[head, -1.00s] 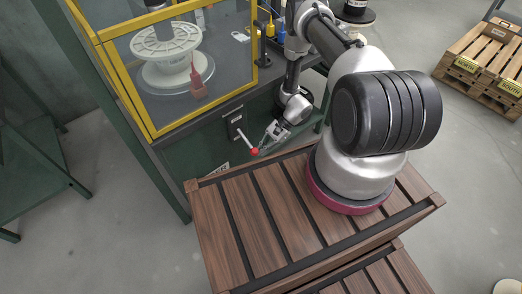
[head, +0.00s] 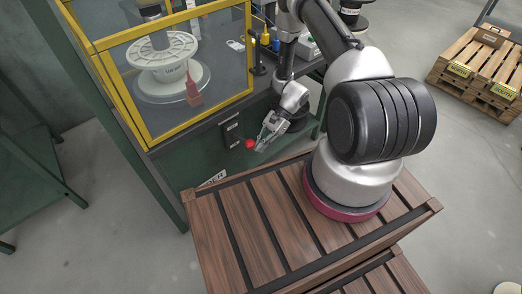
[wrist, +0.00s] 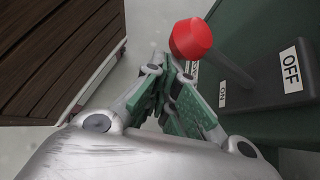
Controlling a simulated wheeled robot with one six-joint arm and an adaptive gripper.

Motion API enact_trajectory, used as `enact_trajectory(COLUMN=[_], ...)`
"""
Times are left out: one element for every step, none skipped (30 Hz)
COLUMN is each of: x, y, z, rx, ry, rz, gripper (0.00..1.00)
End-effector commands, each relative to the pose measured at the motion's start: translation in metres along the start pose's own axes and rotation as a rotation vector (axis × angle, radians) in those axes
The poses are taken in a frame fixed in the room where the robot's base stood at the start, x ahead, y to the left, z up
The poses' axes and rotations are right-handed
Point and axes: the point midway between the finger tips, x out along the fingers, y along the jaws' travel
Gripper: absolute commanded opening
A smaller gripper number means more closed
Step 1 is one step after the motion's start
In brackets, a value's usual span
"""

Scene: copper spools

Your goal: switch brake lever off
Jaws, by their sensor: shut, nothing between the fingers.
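The brake lever has a red knob (head: 250,144) on a grey rod, which comes out of a dark plate (head: 231,130) on the front of the green cabinet. In the wrist view the red knob (wrist: 191,38) is just beyond and right of my fingertips, with the rod (wrist: 231,70) running back to the plate. An OFF label (wrist: 290,70) and a smaller ON label (wrist: 222,95) are on the plate. The rod stands out from the plate between the labels. My gripper (head: 260,147), also in the wrist view (wrist: 162,72), is shut and empty beside the knob; contact cannot be told.
A yellow-framed clear enclosure (head: 148,140) with a white spool (head: 162,55) stands on the cabinet. A brown slatted wooden platform (head: 230,225) lies below my arm. Small bottles (head: 270,42) stand on the bench. A pallet (head: 480,70) is at far right.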

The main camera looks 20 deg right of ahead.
Motion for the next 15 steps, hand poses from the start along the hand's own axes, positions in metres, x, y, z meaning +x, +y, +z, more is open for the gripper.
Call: enact_trajectory(x=[-0.003,-0.004,-0.005,-0.006,-0.006,-0.007,-0.008,-0.009,-0.009,-0.01,-0.01,-0.011,-0.011,-0.011,-0.011], y=[-0.001,-0.001,-0.001,-0.001,-0.002,-0.002,-0.002,-0.003,-0.003,-0.003,-0.004,-0.004,-0.004,-0.004,-0.004], z=[0.003,0.004,0.006,0.007,0.008,0.009,0.01,0.011,0.011,0.012,0.013,0.013,0.014,0.014,0.014], rx=[-0.001,-0.001,-0.001,-0.001,-0.001,-0.001,-0.001,-0.001,-0.001,-0.001,-0.001,-0.001,-0.001,-0.001,-0.001], ry=[0.0,0.0,0.0,0.0,0.0,0.0,0.0,-0.001,-0.001,-0.001,-0.002,-0.003,-0.003,-0.004,-0.004], rz=[0.0,0.0,0.0,0.0,0.0,0.0,0.0,0.0,-0.001,-0.001,-0.001,-0.001,-0.001,-0.001,-0.001], gripper=[0.0,0.0,0.0,0.0,0.0,0.0,0.0,0.0,0.0,0.0,0.0,0.0,0.0,0.0,0.0])
